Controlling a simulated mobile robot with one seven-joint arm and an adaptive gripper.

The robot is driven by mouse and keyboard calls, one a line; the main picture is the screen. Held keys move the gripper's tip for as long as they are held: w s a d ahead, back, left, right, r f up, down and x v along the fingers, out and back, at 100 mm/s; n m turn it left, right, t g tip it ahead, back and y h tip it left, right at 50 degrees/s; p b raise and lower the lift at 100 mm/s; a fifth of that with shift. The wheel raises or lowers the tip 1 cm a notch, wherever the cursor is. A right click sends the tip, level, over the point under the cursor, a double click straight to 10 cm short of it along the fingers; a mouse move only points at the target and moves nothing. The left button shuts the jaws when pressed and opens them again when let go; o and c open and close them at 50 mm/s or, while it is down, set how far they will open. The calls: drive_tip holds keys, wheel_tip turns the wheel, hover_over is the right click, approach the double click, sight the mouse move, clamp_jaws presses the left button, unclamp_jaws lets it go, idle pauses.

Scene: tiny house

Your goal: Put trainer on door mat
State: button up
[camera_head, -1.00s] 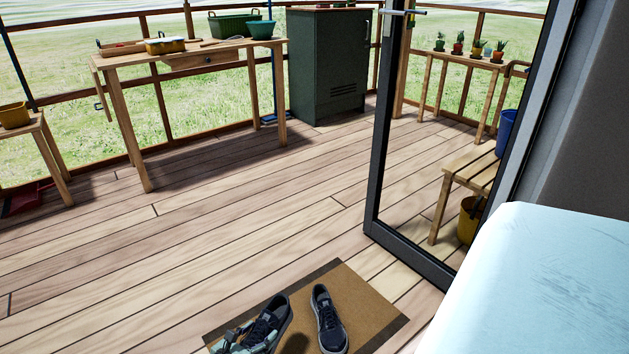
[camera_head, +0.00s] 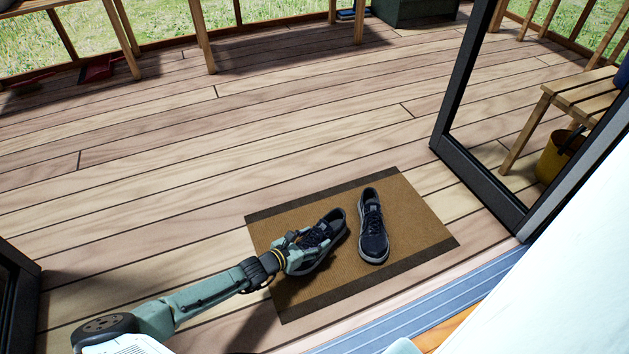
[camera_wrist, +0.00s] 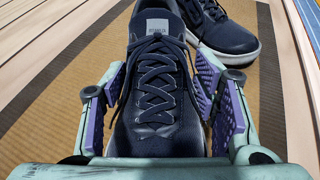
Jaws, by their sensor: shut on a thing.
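My gripper (camera_head: 290,252) is shut on the left trainer (camera_head: 322,236), a dark navy shoe with a pale sole. In the wrist view the purple pads of my gripper (camera_wrist: 160,100) press on both sides of this trainer (camera_wrist: 155,85) near its laces. The trainer is over the brown door mat (camera_head: 420,222), and I cannot tell whether its sole touches the mat. A second matching trainer (camera_head: 373,228) rests upright on the mat, just right of the held one. It also shows at the upper right of the wrist view (camera_wrist: 225,28).
A dark-framed glass door (camera_head: 460,100) stands open at the right, with a wooden bench (camera_head: 580,95) and yellow bucket (camera_head: 560,155) beyond. A blue-grey threshold (camera_head: 440,300) runs along the near side. The plank floor (camera_head: 200,130) behind the mat is clear.

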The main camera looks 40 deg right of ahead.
wheel_tip(320, 180, down, 2)
drive_tip(key=shift+f, duration=0.15)
drive_tip(key=o, duration=1.4)
drive_tip(key=shift+o, duration=0.2)
drive_tip(key=p+v, duration=0.2)
drive_tip(key=v, duration=1)
drive_tip(key=shift+p, duration=0.3)
